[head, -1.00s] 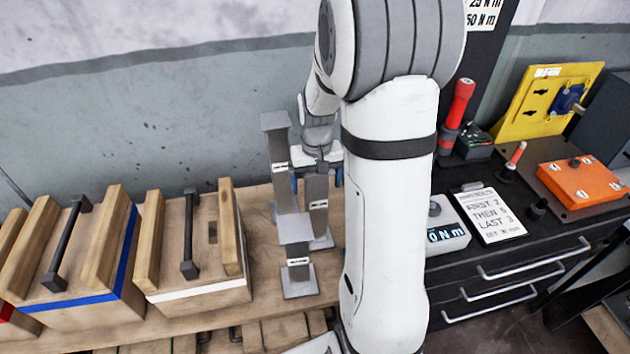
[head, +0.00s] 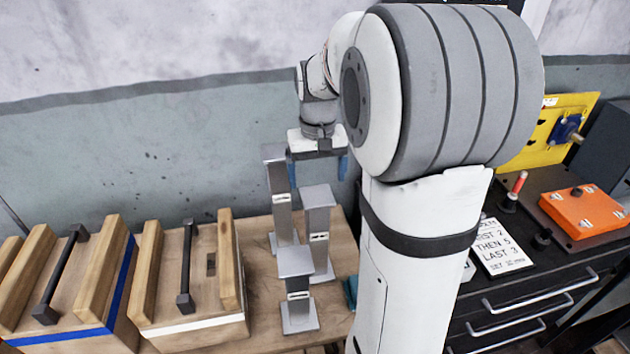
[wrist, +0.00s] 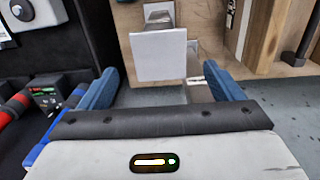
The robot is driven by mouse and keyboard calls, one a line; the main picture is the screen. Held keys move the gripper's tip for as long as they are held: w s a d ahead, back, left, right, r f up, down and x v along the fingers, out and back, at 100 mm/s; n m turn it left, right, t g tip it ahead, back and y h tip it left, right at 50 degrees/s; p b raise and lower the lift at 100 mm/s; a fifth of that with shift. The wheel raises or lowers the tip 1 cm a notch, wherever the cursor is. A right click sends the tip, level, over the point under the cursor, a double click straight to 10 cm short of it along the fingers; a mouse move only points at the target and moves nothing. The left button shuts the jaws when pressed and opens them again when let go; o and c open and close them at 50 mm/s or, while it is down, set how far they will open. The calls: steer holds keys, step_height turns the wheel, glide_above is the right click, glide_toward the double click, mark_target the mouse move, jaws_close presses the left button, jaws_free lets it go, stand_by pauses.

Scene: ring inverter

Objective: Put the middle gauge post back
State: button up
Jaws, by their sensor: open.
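Three grey gauge posts with square tops and bases stand upright on the wooden bench. In the head view the tallest (head: 280,207) is at the back left, the middle-height post (head: 318,235) at right, and the shortest (head: 297,290) in front. My gripper (head: 318,172) is open and empty, with blue fingers pointing down above the middle post. In the wrist view a square post top (wrist: 158,56), apparently the middle post's, lies between and beyond the fingertips of my gripper (wrist: 160,88). A second post shows partly beyond it.
Wooden boxes with black handles, one white-striped (head: 195,325) and one blue-striped (head: 70,335), stand left of the posts. A dark tool cabinet (head: 540,275) with an orange box (head: 582,187) and a note card (head: 500,245) is at right. The wall is close behind.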

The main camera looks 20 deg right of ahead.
steer(key=s+a+n+t, duration=0.1)
steer(key=s+a, duration=0.3)
steer(key=s, duration=0.4)
steer(key=s+a+n+t, duration=0.1)
steer(key=s+a+t, duration=0.1)
steer(key=s+a, duration=0.3)
steer(key=s, duration=0.4)
steer(key=shift+a, duration=0.3)
